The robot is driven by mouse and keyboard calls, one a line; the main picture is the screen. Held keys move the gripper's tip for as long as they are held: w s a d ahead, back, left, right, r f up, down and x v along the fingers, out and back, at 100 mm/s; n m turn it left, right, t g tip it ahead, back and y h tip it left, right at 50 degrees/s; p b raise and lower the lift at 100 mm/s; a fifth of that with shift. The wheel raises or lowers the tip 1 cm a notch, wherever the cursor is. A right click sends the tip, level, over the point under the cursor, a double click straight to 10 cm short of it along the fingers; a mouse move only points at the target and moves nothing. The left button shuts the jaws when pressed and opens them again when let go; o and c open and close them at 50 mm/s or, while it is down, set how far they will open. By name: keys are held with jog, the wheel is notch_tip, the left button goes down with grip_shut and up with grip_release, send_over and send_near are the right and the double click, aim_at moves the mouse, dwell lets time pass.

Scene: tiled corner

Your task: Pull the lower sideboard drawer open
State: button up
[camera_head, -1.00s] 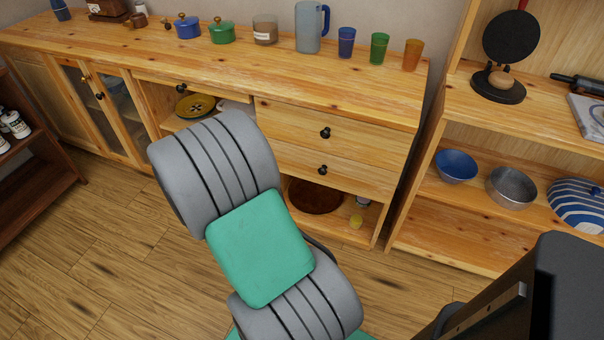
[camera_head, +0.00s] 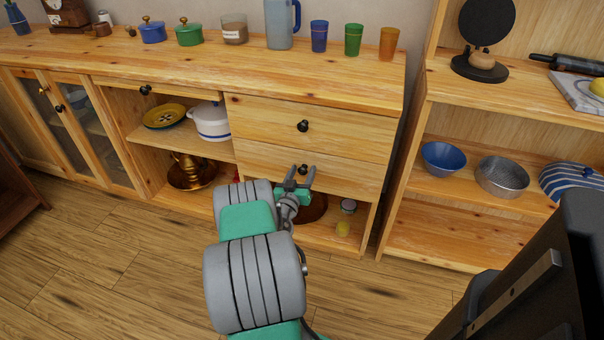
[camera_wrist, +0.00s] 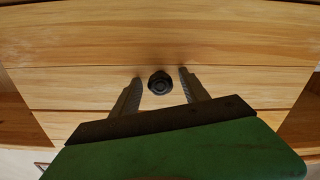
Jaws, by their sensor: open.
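The wooden sideboard (camera_head: 210,72) has two stacked drawers on its right part. The lower drawer (camera_head: 345,182) looks shut, with a round black knob (camera_head: 303,169) on its front. My gripper (camera_head: 300,172) is open in front of that knob. In the wrist view the knob (camera_wrist: 160,83) lies between the two fingertips, one finger to each side of it and apart from it. The upper drawer (camera_head: 345,135) is also shut, with its own black knob (camera_head: 303,126).
Below the drawers is an open shelf with a brown round dish (camera_head: 312,208), a small jar (camera_head: 348,206) and a yellow item (camera_head: 343,229). Cups and pots stand on the sideboard top. A shelf unit (camera_head: 425,170) stands close on the right. Wooden floor lies clear in front.

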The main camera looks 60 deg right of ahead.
jog(key=shift+c, duration=0.2)
grip_shut()
dwell(0.3)
dwell(0.8)
